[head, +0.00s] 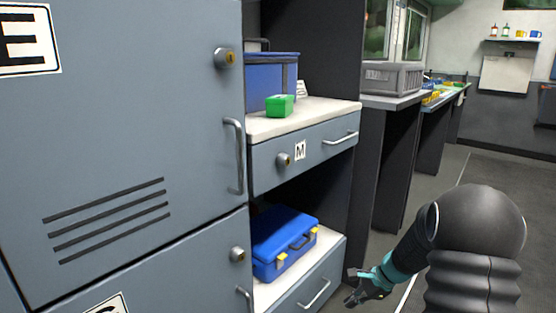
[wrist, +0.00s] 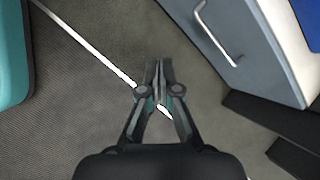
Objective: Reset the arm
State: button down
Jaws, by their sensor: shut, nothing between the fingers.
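My gripper (head: 366,287) hangs low at the bottom right in the head view, over the floor and just right of the lower drawer (head: 318,287). In the wrist view my gripper (wrist: 158,64) points over bare floor, its two fingers together with nothing between them. The arm is folded downward from its dark rounded upper part at the right of the head view. The drawer's front and handle show at the top right of the wrist view, apart from the fingers.
Grey lockers (head: 120,130) fill the left. A blue case (head: 284,242) lies in the open shelf. A green box (head: 280,106) and a blue bin (head: 270,82) stand on the counter. A grey crate (head: 392,78) sits on a desk behind. The aisle floor (head: 480,175) is clear.

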jog(key=s+a+r+n+t+h+p, duration=0.1)
jog(key=s+a+r+n+h+p, duration=0.1)
jog(key=s+r+n, duration=0.6)
jog(key=s+a+r+n+t+h+p, duration=0.2)
jog(key=s+r+n, duration=0.6)
jog(key=s+r, duration=1.1)
jog(key=s+a+h, duration=0.1)
jog(key=s+h, duration=0.1)
jog(key=shift+s+a+r, duration=0.25)
jog(key=shift+s+a, duration=0.05)
jog(key=shift+a, duration=0.05)
